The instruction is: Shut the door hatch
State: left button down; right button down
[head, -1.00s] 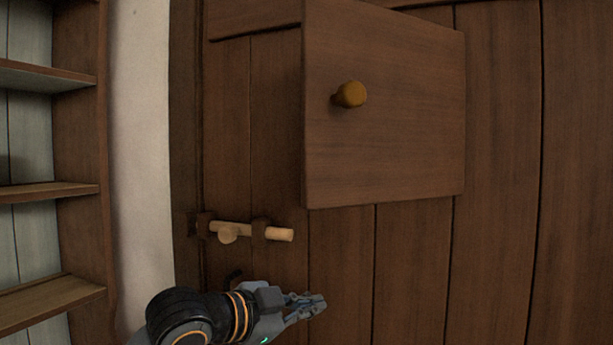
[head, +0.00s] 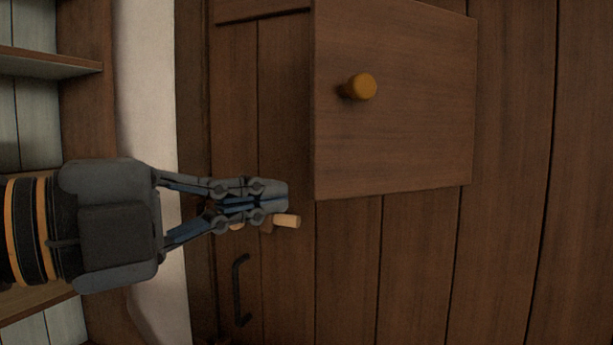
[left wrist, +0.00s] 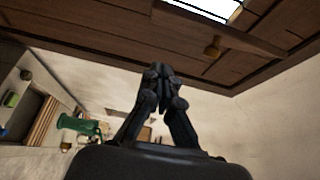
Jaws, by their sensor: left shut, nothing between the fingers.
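The door hatch (head: 410,130) is a brown wooden panel with a round yellowish knob (head: 361,87). In the head view it stands ajar, its near left edge out from the plank door (head: 415,265). My left gripper (head: 276,195) is shut and empty. It points right, just left of the hatch's lower left edge and in front of the door's wooden bolt (head: 287,221), which it mostly hides. In the left wrist view the gripper's closed tips (left wrist: 158,72) point up, and a knob (left wrist: 212,47) shows beyond them near a bright opening. My right gripper is in neither view.
A black door handle (head: 239,290) is below my left gripper. A wooden shelf unit (head: 85,110) and a pale wall strip (head: 150,100) stand at the left. The space in front of the door on the right is clear.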

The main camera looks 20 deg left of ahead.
aim_at(312, 183)
pick_arm(q)
jog(key=w, duration=0.3)
jog(key=w+d+p, duration=0.1)
jog(key=w, duration=0.2)
jog(key=w+p, duration=0.1)
jog(key=w, duration=0.2)
jog(key=shift+w+d, duration=0.15)
jog(key=shift+d, duration=0.25)
jog(key=shift+w+a, duration=0.25)
jog(key=shift+a, duration=0.05)
jog(key=shift+a+p, duration=0.1)
jog(key=shift+p, duration=0.2)
